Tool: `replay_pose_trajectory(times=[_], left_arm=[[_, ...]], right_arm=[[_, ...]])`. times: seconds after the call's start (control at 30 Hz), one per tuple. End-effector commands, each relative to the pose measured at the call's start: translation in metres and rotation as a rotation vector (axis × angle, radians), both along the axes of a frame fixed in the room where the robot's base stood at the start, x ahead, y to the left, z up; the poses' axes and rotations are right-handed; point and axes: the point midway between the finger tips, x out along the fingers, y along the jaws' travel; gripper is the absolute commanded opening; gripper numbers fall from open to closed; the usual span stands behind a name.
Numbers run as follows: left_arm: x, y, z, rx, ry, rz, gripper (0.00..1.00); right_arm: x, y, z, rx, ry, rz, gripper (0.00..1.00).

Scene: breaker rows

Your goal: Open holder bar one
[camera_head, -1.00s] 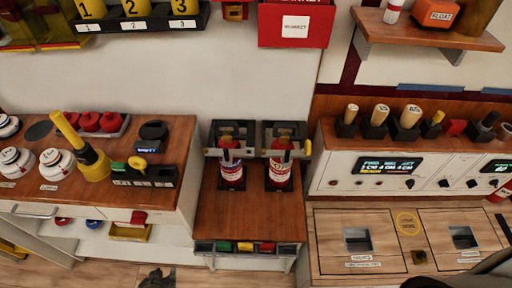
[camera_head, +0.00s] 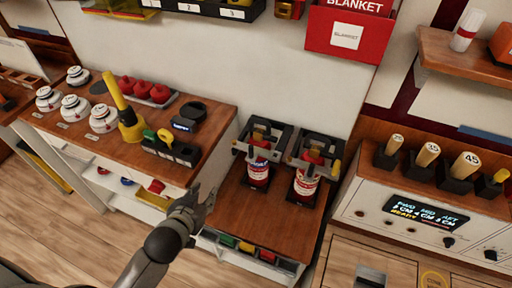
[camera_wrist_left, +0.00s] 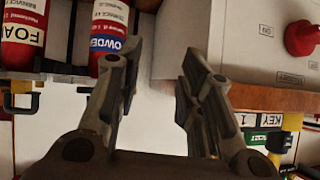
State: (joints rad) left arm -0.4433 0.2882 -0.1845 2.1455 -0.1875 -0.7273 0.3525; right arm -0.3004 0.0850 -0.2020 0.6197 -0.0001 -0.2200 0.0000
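Two red extinguishers, the left one (camera_head: 259,172) and the right one (camera_head: 306,183), stand upright side by side on a wooden stand. A dark holder frame is around each, with a pale bar across the front: left bar (camera_head: 256,153), right bar (camera_head: 311,166). Both bars lie across their extinguishers. I cannot read which is bar one. My left gripper (camera_head: 203,203) is open and empty, in front and left of the stand, apart from both bars. My right gripper is out of view.
A wooden counter (camera_head: 100,125) on the left holds white domes, red knobs, a yellow-handled tool (camera_head: 122,108) and a black key rack (camera_head: 171,149). Coloured blocks sit in the stand's front tray (camera_head: 244,247). A control panel (camera_head: 420,215) stands to the right. Open floor lies at lower left.

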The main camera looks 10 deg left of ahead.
Motion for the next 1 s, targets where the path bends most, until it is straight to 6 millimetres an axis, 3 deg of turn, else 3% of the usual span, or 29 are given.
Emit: replay_pose_trajectory(times=[0.27,0.5,0.8,1.0], left_arm=[[0.026,-0.006,0.014,-0.033,-0.154,-0.053,0.35],[0.052,-0.022,0.038,-0.108,-0.374,-0.196,0.35],[0.054,-0.048,0.059,-0.223,-0.542,-0.418,0.35],[0.057,-0.054,0.061,-0.242,-0.558,-0.450,0.35]], right_arm=[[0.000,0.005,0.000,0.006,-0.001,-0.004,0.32],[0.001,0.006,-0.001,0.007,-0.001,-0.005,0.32],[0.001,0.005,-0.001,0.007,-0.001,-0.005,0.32],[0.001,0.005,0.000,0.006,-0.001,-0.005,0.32]])
